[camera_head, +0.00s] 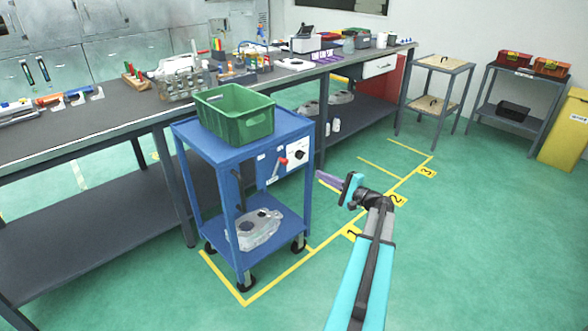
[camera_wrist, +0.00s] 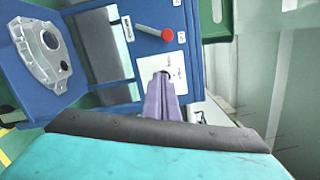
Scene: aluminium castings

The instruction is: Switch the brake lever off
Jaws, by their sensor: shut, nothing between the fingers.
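The brake lever (camera_head: 282,161) has a red knob on a thin metal rod. It sits on the blue panel at the right side of the blue cart (camera_head: 197,143). In the wrist view the red knob of the lever (camera_wrist: 168,34) is at the upper middle, with its rod running left to a white label plate. My gripper (camera_head: 320,176) is to the right of the cart panel, with its purple fingers pointing at it. In the wrist view the closed fingers of my gripper (camera_wrist: 163,77) lie below the red knob, apart from it, in front of a white plate with a dark round knob.
A white plate with a dark knob (camera_head: 299,153) is beside the lever. A green crate (camera_head: 234,125) stands on the cart top, and a metal casting (camera_head: 262,230) lies on its lower shelf. A long workbench (camera_head: 90,130) runs behind.

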